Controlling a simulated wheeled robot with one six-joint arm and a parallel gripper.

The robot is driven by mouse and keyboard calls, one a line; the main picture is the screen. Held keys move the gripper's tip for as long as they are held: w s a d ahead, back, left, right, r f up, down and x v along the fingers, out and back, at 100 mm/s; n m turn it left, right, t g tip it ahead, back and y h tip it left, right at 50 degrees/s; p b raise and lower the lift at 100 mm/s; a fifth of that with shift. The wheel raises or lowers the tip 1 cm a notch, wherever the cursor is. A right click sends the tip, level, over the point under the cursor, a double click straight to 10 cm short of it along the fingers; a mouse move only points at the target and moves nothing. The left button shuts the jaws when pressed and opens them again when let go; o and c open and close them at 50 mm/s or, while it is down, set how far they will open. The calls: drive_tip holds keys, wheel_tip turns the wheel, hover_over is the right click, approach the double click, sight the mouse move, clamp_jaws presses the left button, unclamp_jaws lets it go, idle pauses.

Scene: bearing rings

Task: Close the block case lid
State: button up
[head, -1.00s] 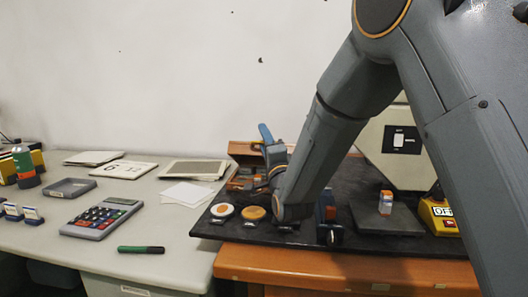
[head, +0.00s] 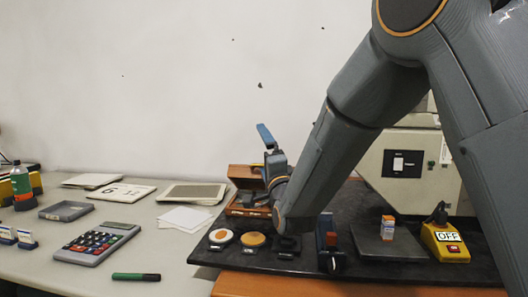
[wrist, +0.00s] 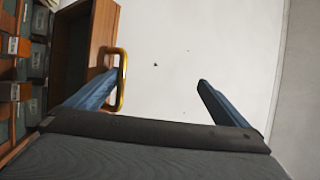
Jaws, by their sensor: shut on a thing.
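The brown wooden block case (head: 236,208) stands at the back left of the dark mat in the head view, its lid (head: 243,172) standing open. In the wrist view the lid (wrist: 70,60) is at the left, with a brass handle (wrist: 122,80) on its edge. Dark blocks (wrist: 32,62) show in compartments at the far left. My gripper (wrist: 160,82) is at the handle, its left blue finger against or through it. The fingers stand apart, the right one clear of the handle with wall showing between. The exact contact is hidden. In the head view my gripper (head: 270,145) is at the lid's right.
Round discs (head: 253,239), a rocker switch box (head: 403,163), a small orange-white box (head: 387,227) on a dark plate and a yellow OFF switch (head: 446,242) stand nearby. A calculator (head: 97,243) and papers (head: 185,218) lie on the left table.

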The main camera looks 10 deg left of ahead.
drive_tip(key=shift+d+b+v, duration=0.25)
drive_tip(key=shift+b+v, duration=0.3)
drive_tip(key=shift+v, duration=1)
drive_tip(key=shift+c, duration=1.3)
drive_tip(key=shift+s+d, duration=0.2)
drive_tip(key=shift+s, duration=0.05)
drive_tip(key=c, duration=1.2)
drive_tip(key=shift+s+d+f, duration=0.1)
drive_tip(key=shift+s+f, duration=0.05)
drive_tip(key=shift+f, duration=0.1)
drive_tip(key=shift+c, duration=1)
drive_tip(key=shift+s+d+f+b, duration=0.3)
drive_tip(key=shift+s+f+b, duration=0.1)
drive_tip(key=shift+s+f, duration=0.2)
drive_tip(key=shift+s+d+f+b, duration=0.3)
drive_tip(key=shift+s+f+b, duration=0.05)
drive_tip(key=shift+s+f, duration=0.2)
drive_tip(key=shift+w, duration=0.1)
